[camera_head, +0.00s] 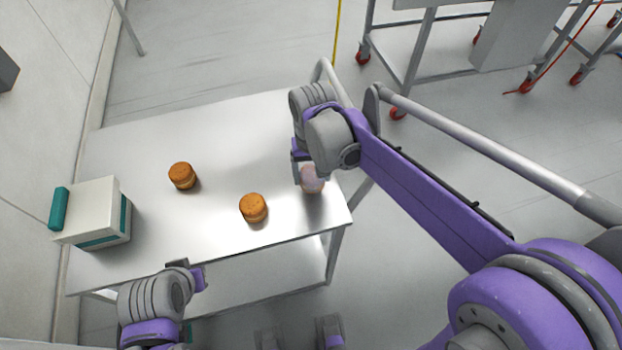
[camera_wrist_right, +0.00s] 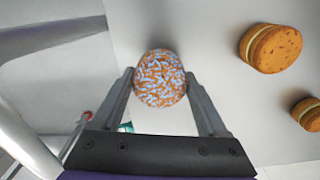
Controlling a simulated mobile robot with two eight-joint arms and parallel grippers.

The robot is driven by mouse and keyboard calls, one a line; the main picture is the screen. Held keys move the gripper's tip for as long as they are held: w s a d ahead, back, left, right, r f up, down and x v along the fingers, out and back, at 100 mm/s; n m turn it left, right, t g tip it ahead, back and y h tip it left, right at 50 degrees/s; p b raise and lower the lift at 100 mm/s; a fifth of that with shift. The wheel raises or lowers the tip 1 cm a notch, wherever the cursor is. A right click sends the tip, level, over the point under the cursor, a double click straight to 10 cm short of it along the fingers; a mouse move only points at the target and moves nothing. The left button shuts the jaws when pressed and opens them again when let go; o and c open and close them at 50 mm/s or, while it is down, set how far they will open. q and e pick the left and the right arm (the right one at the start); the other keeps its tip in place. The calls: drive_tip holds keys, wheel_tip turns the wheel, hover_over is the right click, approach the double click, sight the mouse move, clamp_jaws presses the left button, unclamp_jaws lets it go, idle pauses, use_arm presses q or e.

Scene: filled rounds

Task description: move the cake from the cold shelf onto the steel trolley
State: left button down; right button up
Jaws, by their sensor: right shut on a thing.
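The cake (camera_head: 312,181), round with a pale lilac-blue speckled top, is between the fingers of my right gripper (camera_head: 303,170), at the right end of the steel trolley (camera_head: 225,135). In the right wrist view the cake (camera_wrist_right: 160,78) shows blue and orange speckles, with a finger against each side. It is at or just over the trolley top; I cannot tell if it touches. My left gripper (camera_head: 192,277) is at the trolley's front edge, seen from behind; its fingers are mostly hidden. The cold shelf is not recognisable in either view.
Two plain orange-brown filled rounds, one farther back (camera_head: 182,175) and one nearer the cake (camera_head: 253,207), stand on the trolley. A white box with teal parts (camera_head: 95,212) stands at its left end. The trolley's back middle is bare. Wheeled grey frames (camera_head: 430,50) stand behind.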

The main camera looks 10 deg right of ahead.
sight(312, 181)
drive_tip(key=shift+f, duration=1.45)
drive_tip(key=shift+f, duration=0.2)
drive_tip(key=o, duration=0.8)
drive_tip(key=shift+c, duration=0.2)
drive_tip(key=shift+r, duration=0.15)
